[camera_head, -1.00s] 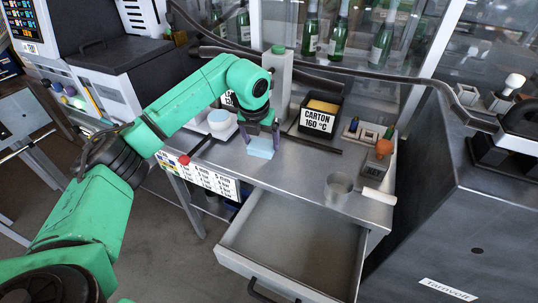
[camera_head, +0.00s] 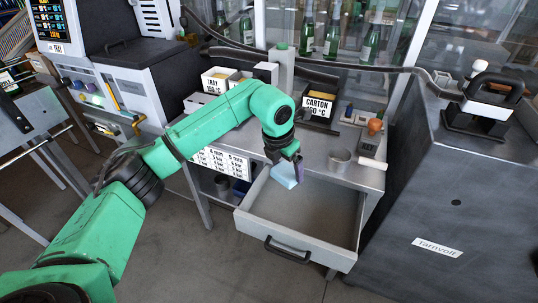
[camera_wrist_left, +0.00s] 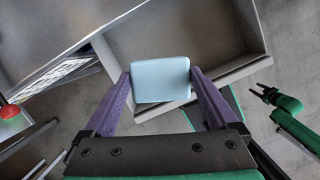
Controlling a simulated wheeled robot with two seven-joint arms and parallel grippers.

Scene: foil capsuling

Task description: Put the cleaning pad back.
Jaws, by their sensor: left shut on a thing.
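The cleaning pad, a light blue block (camera_head: 283,174), is held in my left gripper (camera_head: 288,170). In the left wrist view the pad (camera_wrist_left: 160,80) sits between the two purple fingers, which touch its left and right sides. The pad hangs over the left back part of an open grey drawer (camera_head: 300,258) below the steel worktop. The drawer looks empty. Its inside also shows beyond the pad in the left wrist view. A small green arm with a dark gripper (camera_wrist_left: 261,92), probably my right one, shows at the right of that view; its jaws are too small to judge.
A dark grey machine (camera_head: 450,190) stands close on the right. The floor before the drawer is clear.

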